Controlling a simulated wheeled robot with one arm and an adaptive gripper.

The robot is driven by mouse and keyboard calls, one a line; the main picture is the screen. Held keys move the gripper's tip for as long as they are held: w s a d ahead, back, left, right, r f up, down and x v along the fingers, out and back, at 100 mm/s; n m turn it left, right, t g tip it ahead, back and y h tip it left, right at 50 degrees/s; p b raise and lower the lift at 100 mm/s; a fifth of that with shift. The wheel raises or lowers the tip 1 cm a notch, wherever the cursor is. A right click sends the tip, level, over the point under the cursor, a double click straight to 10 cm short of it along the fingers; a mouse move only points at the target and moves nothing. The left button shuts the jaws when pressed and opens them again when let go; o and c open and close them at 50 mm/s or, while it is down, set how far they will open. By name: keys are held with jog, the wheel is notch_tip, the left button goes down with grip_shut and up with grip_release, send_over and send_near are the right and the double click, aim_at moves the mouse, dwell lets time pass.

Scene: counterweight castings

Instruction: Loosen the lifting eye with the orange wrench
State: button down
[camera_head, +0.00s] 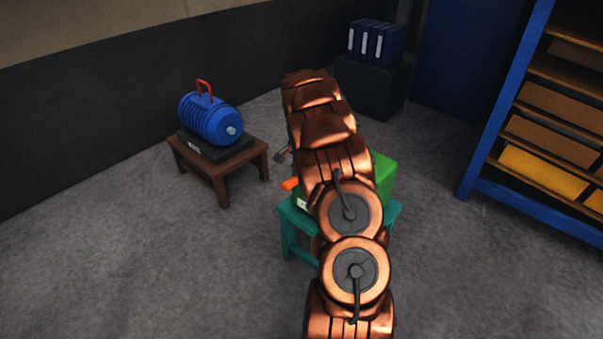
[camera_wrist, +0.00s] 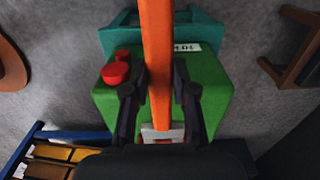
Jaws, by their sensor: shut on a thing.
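The orange wrench (camera_wrist: 158,60) is between the two dark fingers of my gripper (camera_wrist: 160,82), which is shut on its handle. The handle runs up out of the wrist view; a pale and red part shows at its lower end, too partly hidden to identify. Below it is a green casting (camera_wrist: 205,90) with red round parts (camera_wrist: 115,73) on its left side. I cannot make out the lifting eye for sure. In the head view my arm covers my gripper and most of the green casting (camera_head: 385,175); an orange end of the wrench (camera_head: 291,184) sticks out at the left.
The green casting stands on a teal stool (camera_head: 290,214). A brown table (camera_head: 220,172) to the left bears a blue machine (camera_head: 210,118) with a red handle. A blue shelf rack (camera_head: 483,150) stands right, blue binders (camera_head: 375,43) at the back. Grey floor lies open between.

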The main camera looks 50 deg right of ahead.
jog(key=shift+f, duration=0.15)
dwell(0.3)
jog(key=shift+f+b, duration=0.4)
jog(key=shift+f, duration=0.45)
jog(key=d+f+b, duration=0.1)
jog(key=d+f, duration=0.4)
jog(key=d, duration=0.2)
dwell(0.6)
jog(key=shift+w, duration=0.1)
dwell(0.4)
jog(key=shift+s+d+n+b, duration=0.1)
jog(key=shift+s+n+b, duration=0.45)
jog(key=shift+s, duration=0.4)
jog(key=shift+s, duration=0.15)
jog(key=shift+s+d+n, duration=0.2)
jog(key=shift+s+n, duration=0.45)
jog(key=shift+s, duration=0.15)
